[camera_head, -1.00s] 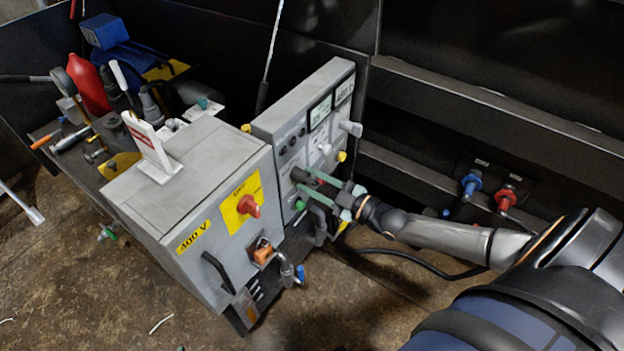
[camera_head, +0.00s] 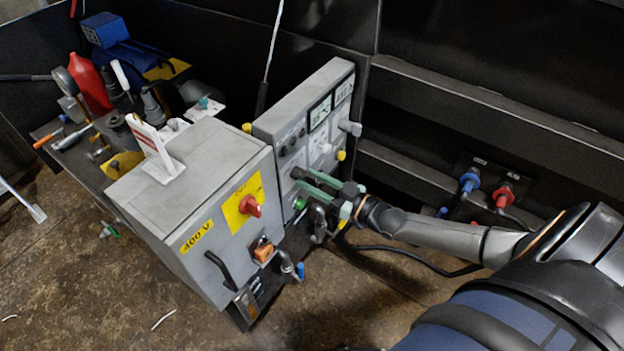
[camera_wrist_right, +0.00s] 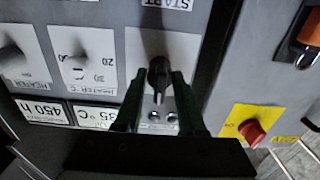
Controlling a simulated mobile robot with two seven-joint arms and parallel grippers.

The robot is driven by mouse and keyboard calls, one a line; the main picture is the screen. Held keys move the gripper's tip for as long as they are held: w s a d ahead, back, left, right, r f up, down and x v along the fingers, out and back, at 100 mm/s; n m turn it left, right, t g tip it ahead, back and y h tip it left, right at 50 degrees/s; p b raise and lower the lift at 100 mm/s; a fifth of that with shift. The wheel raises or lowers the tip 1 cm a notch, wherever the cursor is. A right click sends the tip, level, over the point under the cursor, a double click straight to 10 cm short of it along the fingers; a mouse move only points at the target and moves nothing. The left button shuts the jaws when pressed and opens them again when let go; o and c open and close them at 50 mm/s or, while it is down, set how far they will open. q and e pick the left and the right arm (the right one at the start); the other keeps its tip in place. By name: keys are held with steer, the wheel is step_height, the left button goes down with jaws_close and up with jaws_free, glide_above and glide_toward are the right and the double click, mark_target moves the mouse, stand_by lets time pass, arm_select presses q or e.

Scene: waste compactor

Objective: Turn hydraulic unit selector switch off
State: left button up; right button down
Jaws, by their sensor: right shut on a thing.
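The black selector knob (camera_wrist_right: 159,70) sits on the grey control panel (camera_head: 272,122), beside the "START" label in the upside-down right wrist view. My right gripper (camera_wrist_right: 158,84) has its two green fingers on either side of this knob and is shut on it. The knob's pointer lies between the fingertips. In the head view the knob (camera_head: 298,173) shows at the tips of my right gripper (camera_head: 314,183), which reaches in from the right. The knob's position markings cannot be read. My left gripper is not in view.
A grey 400 V cabinet (camera_head: 165,210) with a red rotary switch (camera_head: 249,205) on a yellow plate stands left of the panel. A green button (camera_head: 299,203) and pipe fittings sit below the fingers. Blue (camera_head: 469,184) and red (camera_head: 504,197) couplings are at the right wall.

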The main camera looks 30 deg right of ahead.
stand_by(0.4)
steer(key=c, duration=0.9)
jaws_free()
steer(key=shift+o, duration=0.2)
steer(key=shift+s+d, duration=0.1)
steer(key=shift+s, duration=0.05)
steer(key=p+v, duration=0.2)
steer(key=v, duration=1)
steer(key=shift+s+d+f, duration=0.1)
steer(key=shift+s, duration=0.05)
